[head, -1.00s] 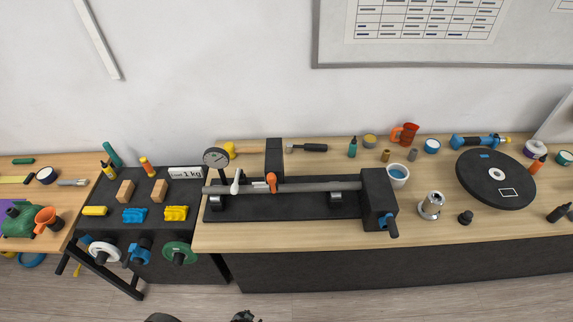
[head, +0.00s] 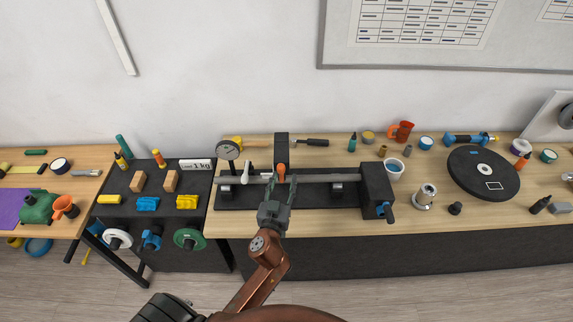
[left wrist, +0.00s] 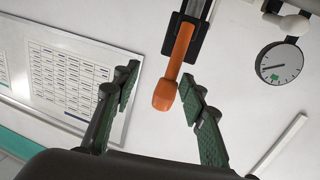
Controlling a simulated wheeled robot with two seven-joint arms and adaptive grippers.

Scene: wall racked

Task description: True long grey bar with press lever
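The long grey bar (head: 318,179) lies across the supports of a black fixture (head: 308,193) on the wooden bench. The orange press lever (head: 281,171) stands at the bar, near the black upright block. My left gripper (head: 277,187) is in front of the lever, over the fixture's near side. In the left wrist view, its two green fingers are open, with the orange lever (left wrist: 174,70) between and just beyond the fingertips. Whether a finger touches it I cannot tell. A dial gauge (head: 229,149) stands at the bar's left end; it also shows in the left wrist view (left wrist: 279,64). My right gripper is not in view.
A white-handled lever (head: 247,173) stands left of the orange one. A black box with a blue handle (head: 378,190) closes the fixture's right end. A blue-filled cup (head: 394,169) and a dark disc (head: 483,172) stand farther right. A dark side table (head: 160,218) is at left.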

